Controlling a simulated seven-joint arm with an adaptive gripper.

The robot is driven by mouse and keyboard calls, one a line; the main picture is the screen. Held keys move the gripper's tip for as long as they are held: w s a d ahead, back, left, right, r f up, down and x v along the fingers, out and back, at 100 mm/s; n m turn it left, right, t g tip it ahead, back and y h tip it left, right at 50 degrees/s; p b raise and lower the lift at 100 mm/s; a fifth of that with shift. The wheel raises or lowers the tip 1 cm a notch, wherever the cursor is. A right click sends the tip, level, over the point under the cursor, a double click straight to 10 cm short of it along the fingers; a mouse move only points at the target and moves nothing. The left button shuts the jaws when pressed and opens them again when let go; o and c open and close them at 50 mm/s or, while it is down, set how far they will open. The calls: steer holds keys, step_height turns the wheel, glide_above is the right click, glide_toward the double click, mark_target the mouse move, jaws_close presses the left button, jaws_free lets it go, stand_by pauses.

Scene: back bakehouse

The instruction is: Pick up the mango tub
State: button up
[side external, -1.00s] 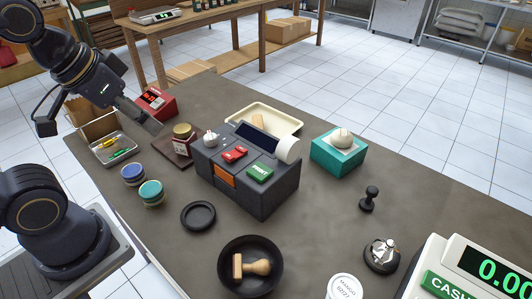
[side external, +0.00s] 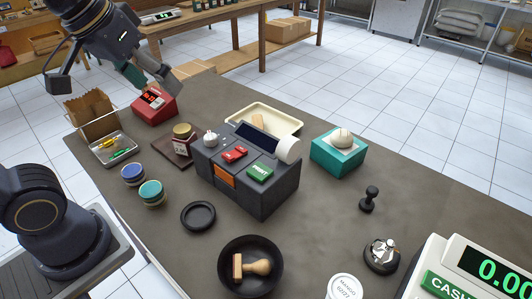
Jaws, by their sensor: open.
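The mango tub (side external: 345,287) is a white round tub with a lid marked "MANGO" and smaller print. It stands at the bottom edge of the side external view, and its lower part is cut off by the frame. My gripper (side external: 158,82) is at the upper left, above the far left end of the counter near a red device with a display (side external: 155,105). It is open and holds nothing. It is far from the mango tub, with the grey label printer (side external: 245,178) between them in the picture.
A black bowl with a wooden stamp (side external: 229,285) stands left of the tub. A silver bell (side external: 382,256) and a cash register (side external: 450,283) stand right of it. A black stamp (side external: 369,199) and a teal box (side external: 335,158) stand farther back.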

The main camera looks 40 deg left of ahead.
steer(key=w+d+r+g, duration=0.1)
steer(key=w+d+r, duration=0.2)
steer(key=w+d, duration=0.35)
steer(key=m+g, duration=0.5)
steer(key=m, duration=0.2)
glide_above(345, 291)
step_height(345, 291, down, 15)
step_height(345, 291, down, 10)
steer(key=shift+a+f, duration=0.1)
steer(key=shift+a, duration=0.05)
steer(key=shift+f, duration=3.15)
steer(key=shift+c, duration=0.3)
steer(key=c, duration=1.3)
